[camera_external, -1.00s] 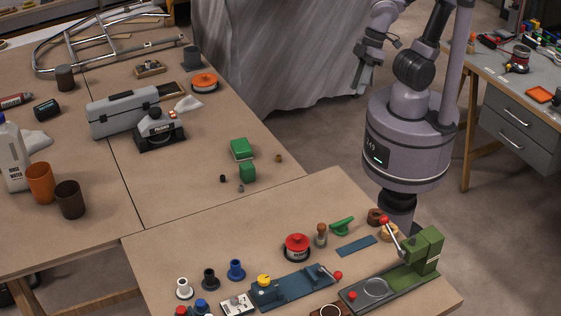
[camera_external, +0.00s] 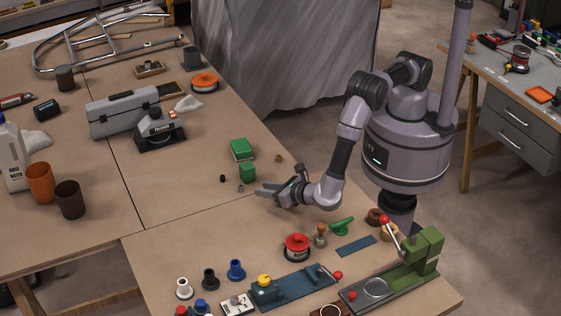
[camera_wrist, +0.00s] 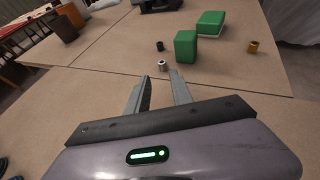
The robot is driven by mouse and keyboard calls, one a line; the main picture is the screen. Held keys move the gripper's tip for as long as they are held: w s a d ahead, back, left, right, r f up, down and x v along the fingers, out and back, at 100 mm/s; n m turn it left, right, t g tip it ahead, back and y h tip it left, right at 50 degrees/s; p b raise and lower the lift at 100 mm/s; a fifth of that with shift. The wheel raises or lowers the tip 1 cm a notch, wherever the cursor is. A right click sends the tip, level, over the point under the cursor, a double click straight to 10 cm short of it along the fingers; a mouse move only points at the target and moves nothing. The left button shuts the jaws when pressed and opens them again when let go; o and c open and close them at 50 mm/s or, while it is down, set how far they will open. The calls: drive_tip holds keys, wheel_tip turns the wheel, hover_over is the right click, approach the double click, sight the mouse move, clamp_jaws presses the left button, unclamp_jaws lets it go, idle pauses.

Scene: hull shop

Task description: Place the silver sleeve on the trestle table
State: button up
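The silver sleeve (camera_wrist: 162,65) is a small grey metal cylinder with a hole in its top. It stands upright on a wooden tabletop (camera_external: 190,190), and in the outside view (camera_external: 241,188) it is just past my fingertips. My gripper (camera_external: 259,191) is low over the near edge of that tabletop. In the wrist view my gripper (camera_wrist: 158,78) has its two fingers apart with nothing between them, and the sleeve is beyond the gap, not touched. I cannot tell which wooden table is the trestle table.
The nearer wooden table (camera_external: 160,245) holds a red-topped tin (camera_external: 297,247) and several fixtures. Its surface below my gripper is clear.

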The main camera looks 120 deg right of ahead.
sight(242, 186)
drive_tip(key=b+x, duration=0.1)
drive_tip(key=x, duration=0.4)
drive_tip(key=shift+f, duration=0.15)
drive_tip(key=x, duration=0.1)
drive_tip(key=b+x, duration=0.1)
drive_tip(key=x, duration=0.1)
drive_tip(key=b+x, duration=0.1)
drive_tip(key=x, duration=0.1)
drive_tip(key=shift+s+d+f, duration=0.2)
drive_tip(key=shift+w+d, duration=0.15)
drive_tip(key=shift+r, duration=0.15)
drive_tip(key=shift+c, duration=0.9)
clamp_jaws()
